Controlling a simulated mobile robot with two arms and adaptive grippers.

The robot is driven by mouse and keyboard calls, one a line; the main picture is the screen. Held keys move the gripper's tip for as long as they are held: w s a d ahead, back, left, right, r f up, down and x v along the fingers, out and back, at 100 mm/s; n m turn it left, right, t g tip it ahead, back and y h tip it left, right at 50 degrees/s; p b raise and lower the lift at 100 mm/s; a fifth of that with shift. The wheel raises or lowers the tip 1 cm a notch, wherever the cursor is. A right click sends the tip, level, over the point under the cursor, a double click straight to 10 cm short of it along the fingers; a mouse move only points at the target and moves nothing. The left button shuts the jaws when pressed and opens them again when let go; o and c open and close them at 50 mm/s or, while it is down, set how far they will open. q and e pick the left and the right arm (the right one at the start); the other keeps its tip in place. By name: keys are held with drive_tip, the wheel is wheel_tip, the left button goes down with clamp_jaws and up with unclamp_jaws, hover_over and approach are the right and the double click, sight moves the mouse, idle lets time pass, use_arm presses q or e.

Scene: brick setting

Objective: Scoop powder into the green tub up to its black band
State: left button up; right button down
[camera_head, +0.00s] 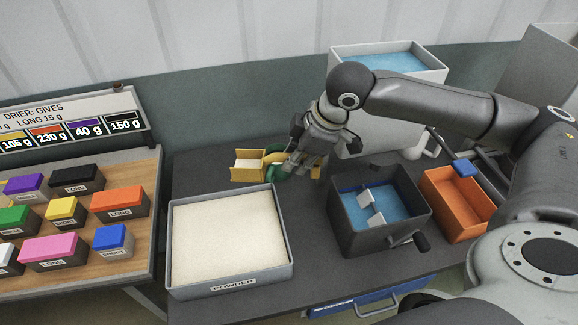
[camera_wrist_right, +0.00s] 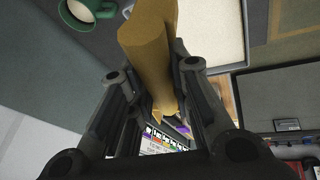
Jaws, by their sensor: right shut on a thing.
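My right gripper (camera_head: 297,163) is shut on the yellow scoop (camera_head: 246,175) by its handle. The scoop's box end points left in the head view and holds pale powder. It is above the table, behind the powder tray (camera_head: 282,240). The green tub (camera_head: 275,173) is mostly hidden behind the scoop and gripper. In the right wrist view the tub (camera_wrist_right: 69,27) shows from above, with a handle and pale powder inside, apart from the scoop (camera_wrist_right: 148,50). I cannot make out its black band. My left gripper is not in view.
A dark crank box (camera_head: 340,222) with a blue inside holds white pieces. An orange bin (camera_head: 451,215) and a white tub (camera_head: 335,80) stand near my right arm. A wooden board (camera_head: 75,222) at left carries labelled coloured blocks, under a sign (camera_head: 70,128).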

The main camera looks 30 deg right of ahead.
drive_tip(key=w+d+r+n+y+p, duration=0.1)
drive_tip(key=w+d+r+n+p, duration=0.1)
drive_tip(key=d+r+n+p, duration=0.1)
drive_tip(key=d+r+n, duration=0.1)
drive_tip(key=d, duration=0.1)
drive_tip(key=shift+w+d+g+y, duration=0.2)
drive_tip(key=shift+d+g+y, duration=0.1)
drive_tip(key=shift+g, duration=0.1)
drive_tip(key=shift+f, duration=0.2)
wheel_tip(320, 180, down, 21)
drive_tip(key=a+h+b, duration=0.1)
drive_tip(key=a+b, duration=0.1)
drive_tip(key=b, duration=0.6)
drive_tip(key=shift+w+a+r+h, duration=0.2)
drive_tip(key=shift+w+a+h, duration=0.1)
drive_tip(key=shift+a+h, duration=0.1)
idle(4.7)
